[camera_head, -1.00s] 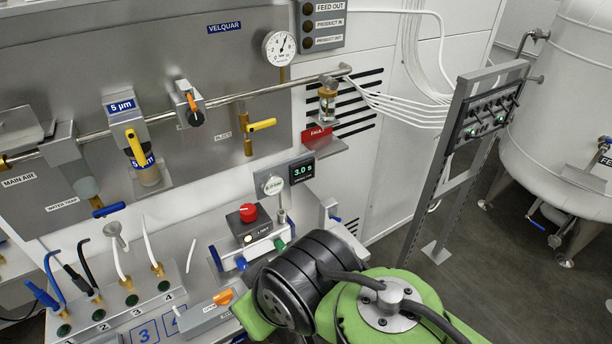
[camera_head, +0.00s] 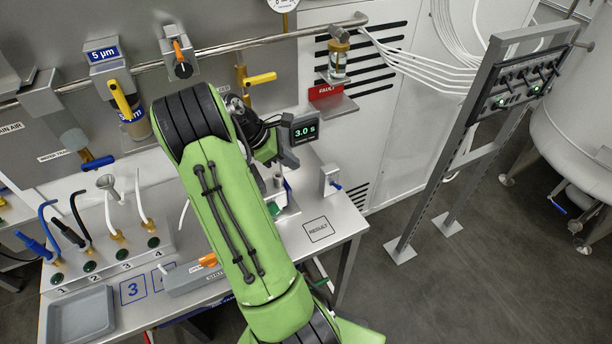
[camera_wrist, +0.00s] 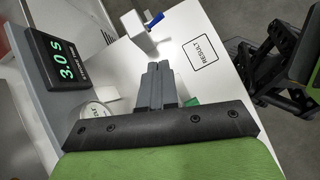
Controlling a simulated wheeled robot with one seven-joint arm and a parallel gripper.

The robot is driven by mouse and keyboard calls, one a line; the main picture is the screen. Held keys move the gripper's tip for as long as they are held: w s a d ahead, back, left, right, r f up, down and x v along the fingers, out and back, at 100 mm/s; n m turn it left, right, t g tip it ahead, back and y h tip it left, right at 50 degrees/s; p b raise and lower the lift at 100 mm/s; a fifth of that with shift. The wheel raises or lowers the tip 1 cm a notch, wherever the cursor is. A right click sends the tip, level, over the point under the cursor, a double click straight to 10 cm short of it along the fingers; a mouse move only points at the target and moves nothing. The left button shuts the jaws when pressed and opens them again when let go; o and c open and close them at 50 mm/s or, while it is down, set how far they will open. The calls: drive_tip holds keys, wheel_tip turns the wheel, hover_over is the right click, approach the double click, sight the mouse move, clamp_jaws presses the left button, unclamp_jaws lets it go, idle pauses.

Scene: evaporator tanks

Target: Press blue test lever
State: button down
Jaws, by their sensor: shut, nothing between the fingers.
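A small blue lever (camera_head: 336,187) sticks out of a pale box (camera_head: 327,179) near the right end of the bench. In the wrist view the blue lever (camera_wrist: 154,21) is at the top, on the box (camera_wrist: 138,32). My gripper (camera_wrist: 159,68) is shut and empty, its grey fingertips pointing toward the box. The tips look just short of the lever in that picture; the true gap is hard to judge.
A timer display reading 3.0 s (camera_head: 304,129) stands close to my wrist; it also shows in the wrist view (camera_wrist: 66,61). The RESULT square (camera_head: 318,230) on the bench is bare. A red FAULT shelf (camera_head: 331,95) is above. Another blue-handled valve (camera_head: 97,163) is at left.

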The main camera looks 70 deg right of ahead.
drive_tip(key=shift+s+d+f, duration=0.1)
drive_tip(key=shift+s+f, duration=0.1)
drive_tip(key=shift+s, duration=0.05)
drive_tip(key=b, duration=0.3)
approach(335, 187)
drive_tip(key=x, duration=0.5)
drive_tip(key=shift+s+d+f, duration=0.25)
drive_tip(key=shift+s+f, duration=0.1)
drive_tip(key=shift+f, duration=0.25)
